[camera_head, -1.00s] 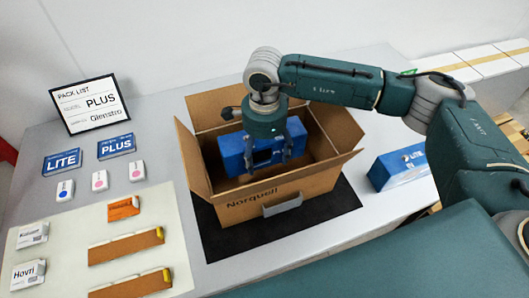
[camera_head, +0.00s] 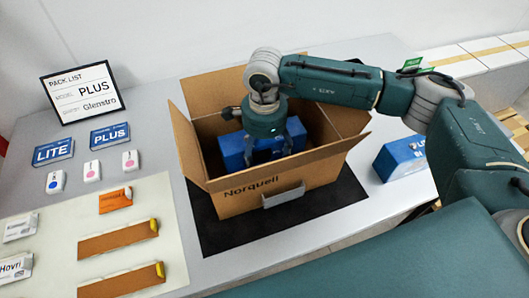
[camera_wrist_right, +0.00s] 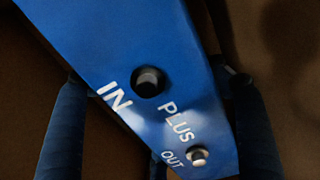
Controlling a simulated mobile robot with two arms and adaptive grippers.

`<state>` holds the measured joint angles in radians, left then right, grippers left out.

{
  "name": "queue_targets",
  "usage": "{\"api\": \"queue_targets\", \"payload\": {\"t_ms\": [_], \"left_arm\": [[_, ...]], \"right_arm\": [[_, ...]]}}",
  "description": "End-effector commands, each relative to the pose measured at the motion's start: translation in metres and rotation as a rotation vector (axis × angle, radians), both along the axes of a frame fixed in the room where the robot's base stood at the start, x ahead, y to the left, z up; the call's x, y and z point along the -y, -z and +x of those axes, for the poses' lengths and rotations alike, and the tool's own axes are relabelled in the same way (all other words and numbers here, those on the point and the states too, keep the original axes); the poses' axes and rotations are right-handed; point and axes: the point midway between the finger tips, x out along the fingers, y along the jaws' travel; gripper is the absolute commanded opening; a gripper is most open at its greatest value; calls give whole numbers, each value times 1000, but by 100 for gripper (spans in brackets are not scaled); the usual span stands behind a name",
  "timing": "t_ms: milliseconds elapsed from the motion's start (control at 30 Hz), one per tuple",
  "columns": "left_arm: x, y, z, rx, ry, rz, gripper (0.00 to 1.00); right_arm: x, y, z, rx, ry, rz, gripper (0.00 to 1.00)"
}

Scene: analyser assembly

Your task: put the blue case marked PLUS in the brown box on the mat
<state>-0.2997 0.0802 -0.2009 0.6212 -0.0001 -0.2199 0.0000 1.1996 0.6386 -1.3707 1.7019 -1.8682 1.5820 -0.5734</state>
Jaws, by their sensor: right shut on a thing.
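The blue case (camera_head: 236,151) is inside the open brown box (camera_head: 225,203), which stands on the dark mat (camera_head: 222,237). My right gripper (camera_head: 266,155) reaches down into the box and is shut on the case. In the right wrist view the blue case (camera_wrist_right: 150,70) fills the middle, with PLUS, IN and OUT lettering and dark round ports. The fingers of my right gripper (camera_wrist_right: 160,135) lie along both sides of it. The box floor under the case is hidden, so I cannot tell whether the case touches it. My left gripper is not in view.
Another blue case (camera_head: 400,158) stands right of the box. At left are a pack list sign (camera_head: 80,92) reading PLUS, Glenstro, blue LITE (camera_head: 53,152) and PLUS (camera_head: 110,134) cards, small white pieces, and a pale mat (camera_head: 60,225) with small packs. The box flaps are spread open.

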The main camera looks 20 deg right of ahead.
Motion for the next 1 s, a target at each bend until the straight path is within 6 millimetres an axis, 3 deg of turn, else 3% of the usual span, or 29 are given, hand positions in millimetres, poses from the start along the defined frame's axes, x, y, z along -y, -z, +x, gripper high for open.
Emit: {"api": "queue_targets", "payload": {"t_ms": [33, 67, 167, 467, 1000], "left_arm": [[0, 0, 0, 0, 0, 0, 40], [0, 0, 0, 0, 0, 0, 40], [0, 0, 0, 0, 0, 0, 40], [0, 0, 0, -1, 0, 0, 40], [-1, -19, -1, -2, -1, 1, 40]], "right_arm": [[-1, -2, 1, 4, 0, 2, 16], [-1, -2, 1, 4, 0, 2, 76], [-1, -2, 1, 3, 0, 2, 95], [0, 1, -1, -3, 0, -1, 96], [0, -37, 0, 0, 0, 0, 96]]}}
